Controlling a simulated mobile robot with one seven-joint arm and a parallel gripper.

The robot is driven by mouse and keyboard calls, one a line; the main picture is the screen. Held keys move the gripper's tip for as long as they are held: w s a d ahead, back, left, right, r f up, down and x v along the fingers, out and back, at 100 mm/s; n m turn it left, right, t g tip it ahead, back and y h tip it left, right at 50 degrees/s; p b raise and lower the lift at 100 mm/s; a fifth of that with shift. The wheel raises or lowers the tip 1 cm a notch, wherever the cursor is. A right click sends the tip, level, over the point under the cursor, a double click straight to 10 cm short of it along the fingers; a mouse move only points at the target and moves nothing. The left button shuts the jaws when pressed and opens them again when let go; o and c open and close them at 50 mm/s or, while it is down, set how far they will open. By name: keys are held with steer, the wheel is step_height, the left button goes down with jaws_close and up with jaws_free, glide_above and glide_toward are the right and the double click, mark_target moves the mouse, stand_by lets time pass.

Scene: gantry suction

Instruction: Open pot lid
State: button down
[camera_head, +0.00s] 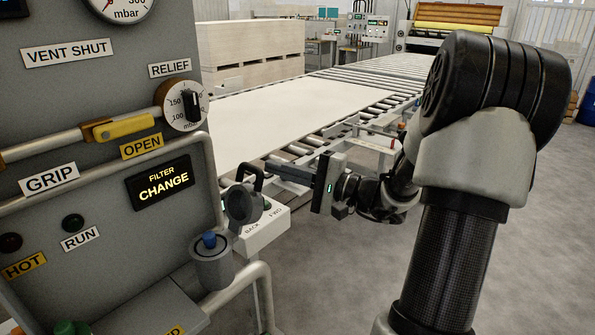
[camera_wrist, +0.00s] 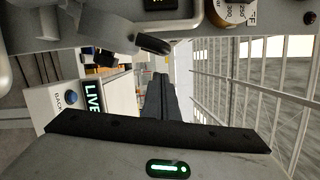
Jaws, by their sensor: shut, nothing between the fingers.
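A grey cylindrical pot (camera_head: 212,268) with a blue knob (camera_head: 209,240) on top stands at the lower right of the grey panel in the head view. Above and right of it is a round grey body (camera_head: 241,207) with a black loop handle (camera_head: 257,178); its black handle also shows in the wrist view (camera_wrist: 152,43). I cannot tell which of the two bears the pot lid. My gripper (camera_head: 270,168) points left, shut and empty, its fingertips close to the black handle. In the wrist view its fingers (camera_wrist: 160,78) are together. Whether they touch the handle is unclear.
The grey panel (camera_head: 95,110) with gauge, yellow lever (camera_head: 122,127) and lit FILTER CHANGE sign (camera_head: 161,183) fills the left. A pipe rail (camera_head: 215,180) runs along its edge. A white box marked BACK (camera_head: 262,228) sits below the gripper. A roller conveyor carries a board (camera_head: 290,115) behind.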

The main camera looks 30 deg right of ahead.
mark_target(258, 179)
steer(key=shift+s+a+r, duration=0.15)
steer(key=shift+s+a, duration=0.1)
steer(key=shift+a, duration=0.25)
steer(key=shift+s+a+r, duration=0.1)
steer(key=shift+s+a, duration=0.1)
steer(key=shift+a, duration=0.25)
steer(key=shift+a, duration=0.1)
steer(key=a+n+b, duration=0.1)
steer(key=s+a+r+n+b, duration=0.1)
steer(key=a+r+n+b, duration=0.1)
steer(key=b, duration=0.1)
steer(key=shift+s+a+n+g, duration=0.3)
steer(key=shift+a+g, duration=0.1)
steer(key=shift+s+a+r+n+h+b, duration=0.25)
steer(key=shift+a+r+n+h+b, duration=0.15)
steer(key=shift+a+n+b, duration=0.15)
steer(key=shift+r, duration=0.1)
steer(key=shift+d, duration=0.1)
